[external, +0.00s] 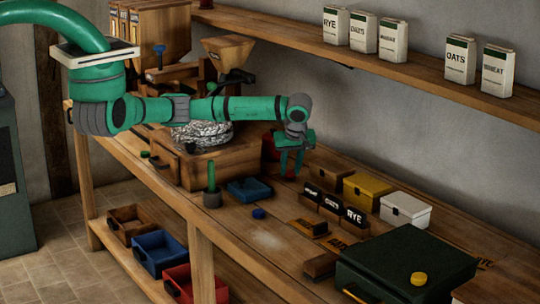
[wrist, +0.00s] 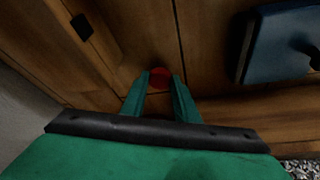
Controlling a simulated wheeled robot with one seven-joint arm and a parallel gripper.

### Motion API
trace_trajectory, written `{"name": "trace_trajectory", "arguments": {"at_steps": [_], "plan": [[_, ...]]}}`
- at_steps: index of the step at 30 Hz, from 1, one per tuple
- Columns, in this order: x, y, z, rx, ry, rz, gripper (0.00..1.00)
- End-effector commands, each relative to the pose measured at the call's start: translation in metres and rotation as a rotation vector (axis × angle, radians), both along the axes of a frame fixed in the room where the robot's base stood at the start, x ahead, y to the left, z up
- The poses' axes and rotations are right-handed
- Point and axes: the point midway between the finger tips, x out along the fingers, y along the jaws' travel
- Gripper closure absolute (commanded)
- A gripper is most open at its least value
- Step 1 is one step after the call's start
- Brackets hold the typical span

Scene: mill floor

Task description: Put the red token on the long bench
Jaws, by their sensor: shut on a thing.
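In the external view my gripper (external: 291,168) points down over the back part of the long bench (external: 232,238), right of the mill; the token cannot be made out there. The bench's wooden boards (wrist: 215,40) show below the token in the wrist view. I cannot tell whether the token touches the bench.
The mill's wooden box (external: 222,165) stands left of my gripper. A blue tray (external: 249,189), a blue token (external: 258,213) and labelled dark boxes (external: 331,204) are nearby. Yellow (external: 367,190) and white (external: 405,208) boxes stand right. A dark green case (external: 400,268) fills the front right.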

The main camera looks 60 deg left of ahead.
Motion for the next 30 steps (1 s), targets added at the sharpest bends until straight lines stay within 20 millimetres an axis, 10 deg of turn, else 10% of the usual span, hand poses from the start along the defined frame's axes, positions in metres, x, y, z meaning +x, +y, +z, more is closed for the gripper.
{"name": "trace_trajectory", "arguments": {"at_steps": [15, 16, 18, 30], "plan": [[-0.0002, -0.0010, -0.0123, -0.002, 0.001, -0.001, 0.96], [0.0001, -0.0008, -0.0124, -0.001, 0.000, -0.001, 0.70], [0.0002, -0.0006, -0.0118, 0.000, 0.000, -0.001, 0.54], [0.0000, -0.0018, -0.0065, -0.001, -0.001, -0.002, 0.54]]}}
